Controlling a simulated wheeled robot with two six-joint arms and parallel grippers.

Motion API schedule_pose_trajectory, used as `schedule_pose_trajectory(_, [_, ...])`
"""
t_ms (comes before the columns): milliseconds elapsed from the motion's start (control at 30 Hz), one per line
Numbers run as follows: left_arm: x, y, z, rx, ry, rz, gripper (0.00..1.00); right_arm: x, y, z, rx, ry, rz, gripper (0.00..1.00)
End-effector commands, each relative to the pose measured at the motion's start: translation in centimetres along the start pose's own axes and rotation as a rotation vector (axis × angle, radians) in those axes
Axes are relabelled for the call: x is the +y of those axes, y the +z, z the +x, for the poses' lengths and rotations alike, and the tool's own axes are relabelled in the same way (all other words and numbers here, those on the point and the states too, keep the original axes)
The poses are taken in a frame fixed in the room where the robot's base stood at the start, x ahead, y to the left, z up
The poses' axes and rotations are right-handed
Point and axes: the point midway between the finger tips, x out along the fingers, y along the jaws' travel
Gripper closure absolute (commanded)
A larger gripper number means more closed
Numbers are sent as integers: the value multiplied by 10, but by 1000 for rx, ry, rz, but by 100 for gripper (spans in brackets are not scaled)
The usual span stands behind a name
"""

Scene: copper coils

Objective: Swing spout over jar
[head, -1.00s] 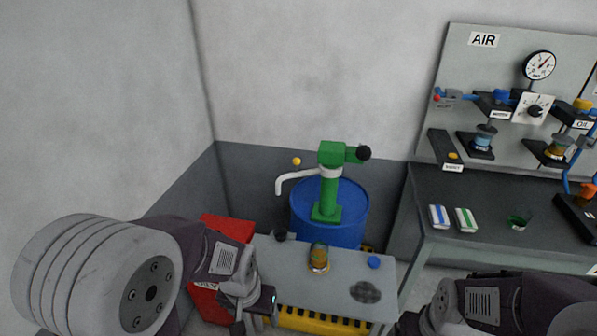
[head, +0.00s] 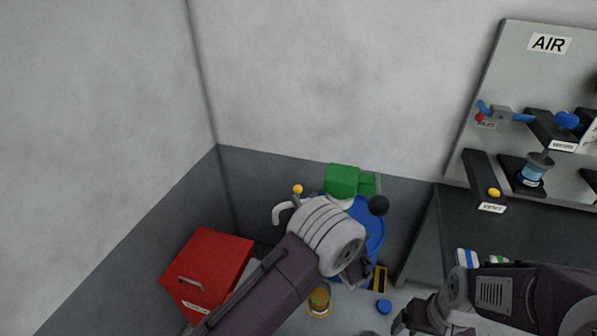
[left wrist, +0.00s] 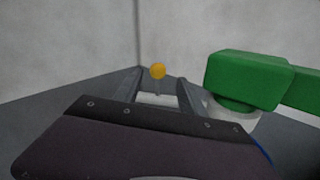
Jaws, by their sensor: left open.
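The white spout (head: 279,213) sticks out left from the green pump head (head: 342,180), with a small yellow knob (head: 297,189) standing on it. My left wrist hides much of the spout in the head view. In the left wrist view my left gripper (left wrist: 158,84) is open, with the yellow knob (left wrist: 157,72) and part of the white spout (left wrist: 158,98) showing between its fingers. I cannot tell whether they touch. The amber jar (head: 318,300) stands on the grey bench, in front of the pump and apart from the spout's end. My right gripper (head: 405,320) is partly in view at the bottom.
The blue drum (head: 372,228) stands under the pump, partly behind my left arm. A red cabinet (head: 212,268) stands at the left. A blue cap (head: 383,306) lies right of the jar. A dark workbench (head: 495,225) is at the right.

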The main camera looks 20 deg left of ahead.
Motion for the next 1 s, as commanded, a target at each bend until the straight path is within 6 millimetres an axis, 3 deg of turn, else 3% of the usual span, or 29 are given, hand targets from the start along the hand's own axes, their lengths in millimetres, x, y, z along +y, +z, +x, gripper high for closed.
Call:
schedule_pose_trajectory(167, [-1,2,5,-7,-4,3,52,0,0,-1,0,0,0,14])
schedule_pose_trajectory(600, [-1,2,84,-4,-2,-1,52,0,-2,-15,0,0,0,14])
schedule_pose_trajectory(933, [-1,1,91,-4,-3,1,52,0,-2,-15,0,0,0,14])
schedule_pose_trajectory(1000, [-1,1,91,-4,-3,0,69,0,-2,-15,0,0,0,14])
